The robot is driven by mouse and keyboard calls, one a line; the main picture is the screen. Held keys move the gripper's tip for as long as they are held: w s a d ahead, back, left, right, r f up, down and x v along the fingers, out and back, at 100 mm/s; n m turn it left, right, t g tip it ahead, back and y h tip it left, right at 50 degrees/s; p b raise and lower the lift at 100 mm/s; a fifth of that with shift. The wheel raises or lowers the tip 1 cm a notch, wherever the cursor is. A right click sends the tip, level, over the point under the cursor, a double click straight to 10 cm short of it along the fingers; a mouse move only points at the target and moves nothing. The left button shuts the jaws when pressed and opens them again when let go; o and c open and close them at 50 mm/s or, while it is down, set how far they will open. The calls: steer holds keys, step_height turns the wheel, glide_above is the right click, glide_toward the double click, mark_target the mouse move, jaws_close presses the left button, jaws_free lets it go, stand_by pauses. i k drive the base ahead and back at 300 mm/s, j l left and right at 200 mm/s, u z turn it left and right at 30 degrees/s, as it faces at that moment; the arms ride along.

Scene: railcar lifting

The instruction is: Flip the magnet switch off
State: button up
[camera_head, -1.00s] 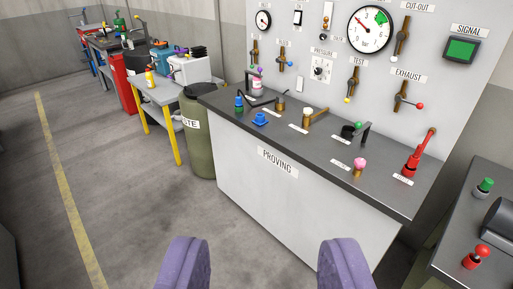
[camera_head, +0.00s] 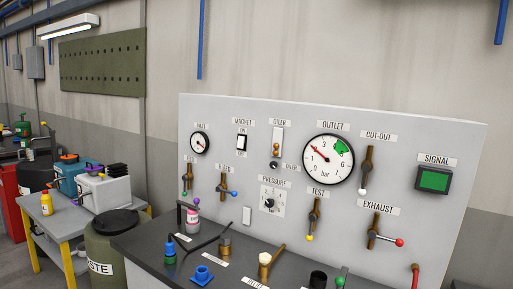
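The magnet switch (camera_head: 242,142) is a small black-and-white switch under the MAGNET label (camera_head: 243,122). It is on the upper left part of the upright grey panel (camera_head: 440,145), between the inlet gauge (camera_head: 200,143) and the oiler (camera_head: 276,150). Its on or off position is too small to tell. Nothing covers it. My gripper is not in this view.
The outlet gauge (camera_head: 328,159), valve levers such as the exhaust lever (camera_head: 385,240) and the green signal screen (camera_head: 434,179) share the panel. Below, the dark bench top (camera_head: 145,242) holds several fittings. A waste drum (camera_head: 110,250) stands left of the bench.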

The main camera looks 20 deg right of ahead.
mark_target(240, 142)
steer(key=i+j+z, duration=0.6)
steer(key=i, duration=0.15)
steer(key=i+j, duration=0.15)
steer(key=i, duration=0.55)
steer(key=i+j+u, duration=0.1)
steer(key=i, duration=0.55)
steer(key=i+j, duration=0.2)
steer(key=i, duration=0.5)
steer(key=j+u, duration=0.05)
